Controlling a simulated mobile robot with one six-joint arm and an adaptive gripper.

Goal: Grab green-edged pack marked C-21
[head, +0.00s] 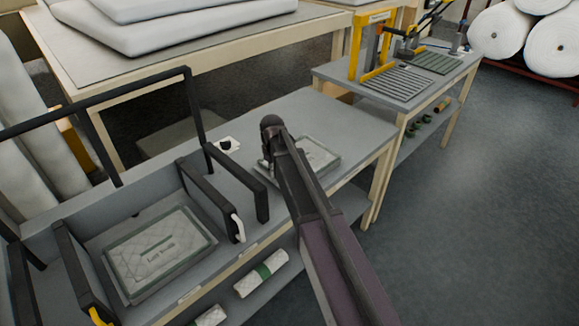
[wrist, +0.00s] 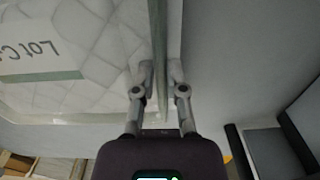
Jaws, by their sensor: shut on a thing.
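A flat, clear-wrapped quilted pack (head: 318,152) lies on the grey bench under my arm, which hides part of it. In the wrist view the quilted pack (wrist: 103,50) fills the upper left. Its label (wrist: 35,60) is upside down and reads "Lot C", with the rest cut off by the picture's edge. A greenish upright edge (wrist: 161,55) of the pack stands between my fingers. My gripper (wrist: 159,80) is shut on this edge, one finger on each side.
A second labelled pack (head: 160,252) lies in a black-framed machine at the left. Rolled wadding (head: 261,274) with a green band lies on the shelf below. A yellow-framed press (head: 370,45) stands on the bench behind. The floor at right is clear.

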